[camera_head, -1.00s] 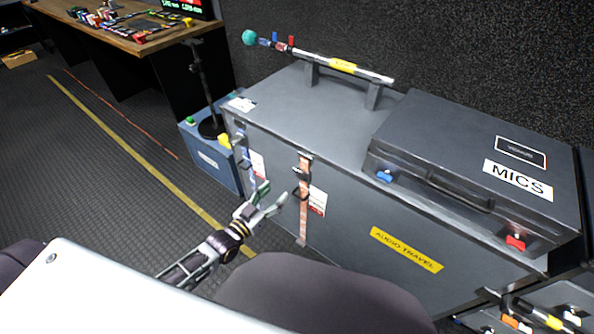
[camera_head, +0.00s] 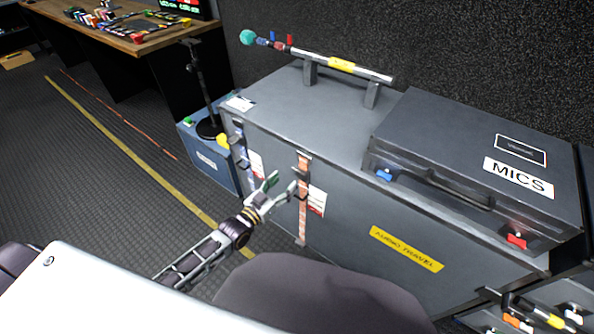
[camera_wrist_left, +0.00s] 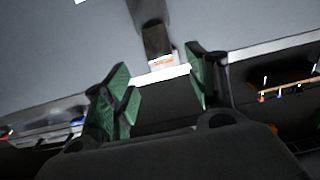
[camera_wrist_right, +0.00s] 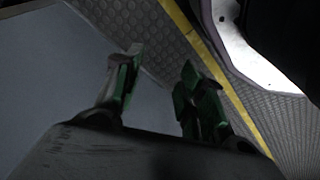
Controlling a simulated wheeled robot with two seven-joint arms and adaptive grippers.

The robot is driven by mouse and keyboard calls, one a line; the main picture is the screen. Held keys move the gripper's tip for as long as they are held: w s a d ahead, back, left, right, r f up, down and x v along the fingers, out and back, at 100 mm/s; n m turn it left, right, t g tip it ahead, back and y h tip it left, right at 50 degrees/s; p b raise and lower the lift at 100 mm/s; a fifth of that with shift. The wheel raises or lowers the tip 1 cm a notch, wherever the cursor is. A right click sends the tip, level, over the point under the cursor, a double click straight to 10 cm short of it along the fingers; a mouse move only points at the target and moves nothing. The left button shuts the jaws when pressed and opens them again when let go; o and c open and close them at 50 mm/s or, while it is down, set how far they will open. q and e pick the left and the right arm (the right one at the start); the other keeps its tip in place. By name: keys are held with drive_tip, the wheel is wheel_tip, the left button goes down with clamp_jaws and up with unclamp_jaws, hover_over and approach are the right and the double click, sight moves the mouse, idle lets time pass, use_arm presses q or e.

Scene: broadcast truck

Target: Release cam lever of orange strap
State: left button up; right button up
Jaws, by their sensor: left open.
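The orange strap (camera_head: 302,222) runs down the front of the grey case, with a dark cam lever (camera_head: 301,192) on its upper part. My left gripper (camera_head: 282,183) is open, its green-padded fingers just left of the lever. In the left wrist view, a dark piece with an orange patch below it (camera_wrist_left: 157,40), probably the lever on the strap, shows beyond and between the open fingers (camera_wrist_left: 160,82). I cannot tell whether they touch it. My right gripper (camera_wrist_right: 160,75) is open and empty in the right wrist view; I cannot make it out in the head view.
The grey case (camera_head: 340,240) carries a MICS case (camera_head: 470,150) and a microphone pole (camera_head: 350,68) on supports. A second, bluish strap (camera_head: 239,150) is left of the orange one. A blue box (camera_head: 208,160) and stand (camera_head: 200,90) are further left. The floor at left is clear.

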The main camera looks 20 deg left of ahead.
sight(296, 170)
use_arm(q)
drive_tip(key=shift+b+x, duration=0.7)
drive_tip(key=shift+x, duration=3.3)
drive_tip(key=shift+w, duration=0.2)
drive_tip(key=shift+d, duration=0.1)
drive_tip(key=c, duration=1)
drive_tip(key=shift+c, duration=0.2)
use_arm(e)
drive_tip(key=r, duration=0.1)
drive_tip(key=a+r, duration=0.1)
drive_tip(key=r, duration=0.1)
drive_tip(key=w+r, duration=0.1)
drive_tip(key=shift+a+r, duration=0.15)
drive_tip(key=shift+r, duration=0.2)
